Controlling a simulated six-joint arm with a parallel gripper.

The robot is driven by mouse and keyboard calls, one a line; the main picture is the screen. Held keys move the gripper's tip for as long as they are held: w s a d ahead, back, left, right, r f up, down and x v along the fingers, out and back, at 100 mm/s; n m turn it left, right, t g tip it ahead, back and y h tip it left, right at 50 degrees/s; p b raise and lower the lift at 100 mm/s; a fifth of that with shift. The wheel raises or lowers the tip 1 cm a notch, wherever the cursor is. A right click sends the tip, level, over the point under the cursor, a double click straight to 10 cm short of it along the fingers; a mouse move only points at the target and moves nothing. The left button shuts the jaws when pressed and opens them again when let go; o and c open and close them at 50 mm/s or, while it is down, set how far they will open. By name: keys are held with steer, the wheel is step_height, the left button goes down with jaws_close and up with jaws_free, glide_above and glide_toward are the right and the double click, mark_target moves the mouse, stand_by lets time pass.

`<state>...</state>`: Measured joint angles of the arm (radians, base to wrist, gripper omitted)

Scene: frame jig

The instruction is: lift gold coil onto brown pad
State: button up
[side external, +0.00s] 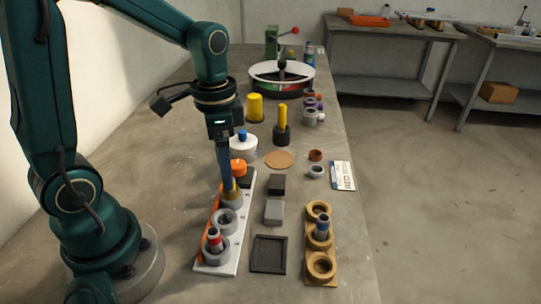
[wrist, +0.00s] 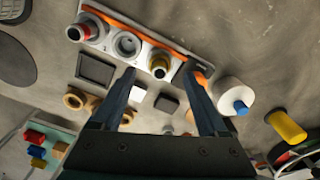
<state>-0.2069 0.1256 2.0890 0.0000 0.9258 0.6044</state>
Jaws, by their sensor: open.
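The gold coil (wrist: 159,66) stands upright in a holder of the white jig (side external: 232,235), between the red coil and the orange part. In the wrist view it appears between the tips of my open gripper (wrist: 160,72).
A red-topped coil (side external: 214,240) stands in the jig's near holder, beside an empty grey ring (side external: 224,221). Dark and grey blocks (side external: 274,211), a black tray (side external: 269,255) and a wooden rack (side external: 320,267) stand to the right. A white spool (side external: 243,147) stands behind the jig.

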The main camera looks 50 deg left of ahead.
steer(key=shift+f, duration=2.5)
jaws_close()
